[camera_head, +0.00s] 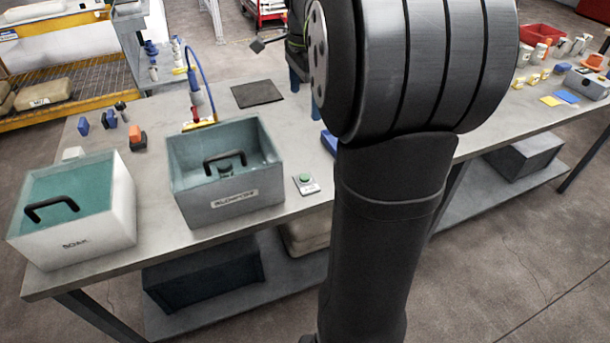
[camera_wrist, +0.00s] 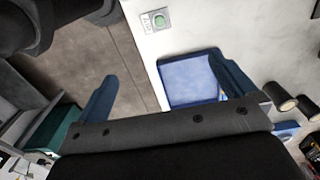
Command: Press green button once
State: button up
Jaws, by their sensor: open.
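The green button (camera_head: 305,178) is a small round cap on a light square box. It lies on the grey bench, just right of the bin with a label on its front. In the wrist view the green button (camera_wrist: 160,20) is at the top, beyond the fingertips and apart from them. In the head view my dark arm stands in front and hides part of the bench to the right of the button.
The labelled grey bin (camera_head: 228,198) with a black handle inside stands left of the button. A white SOAK bin (camera_head: 85,240) stands farther left. A blue tray (camera_wrist: 188,78) lies near the right finger. A black mat (camera_head: 257,93) lies behind; bare bench surrounds the button's front.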

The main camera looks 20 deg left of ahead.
jog(key=shift+r, duration=0.55)
